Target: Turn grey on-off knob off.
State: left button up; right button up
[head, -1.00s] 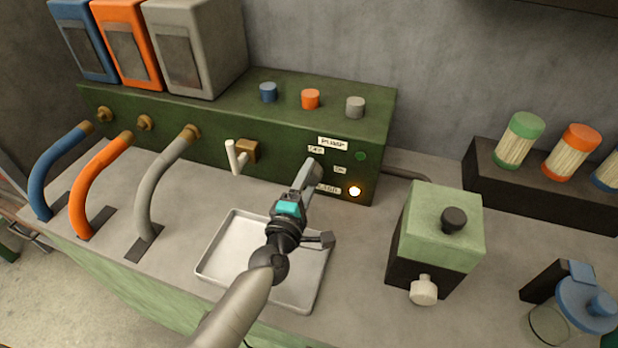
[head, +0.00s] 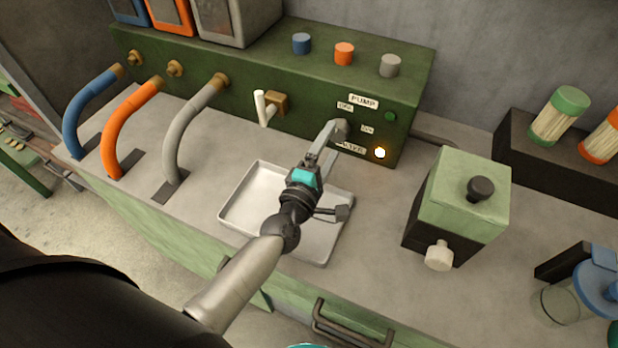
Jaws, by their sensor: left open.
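The grey on-off knob (head: 343,127) is on the front of the green pump panel, among small white labels; one reads PUMP (head: 363,102). My left gripper (head: 335,133) reaches up from the front with open fingers at the knob. The fingers partly cover the knob, so its pointing direction and any contact cannot be made out. A yellow-white lamp (head: 380,152) glows at the panel's lower right, and a dark green lamp (head: 390,116) sits above it. My right gripper is not in view.
A metal tray (head: 236,207) lies under my left arm. A white lever tap (head: 263,108) is left of the knob. Blue, orange and grey hoses (head: 180,135) stand farther left. A green-topped box (head: 455,190) with a black knob stands to the right.

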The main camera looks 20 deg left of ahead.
pick_arm(q)
jog(key=s, duration=1.1)
jog(key=shift+s+a, duration=0.15)
jog(key=shift+s, duration=0.25)
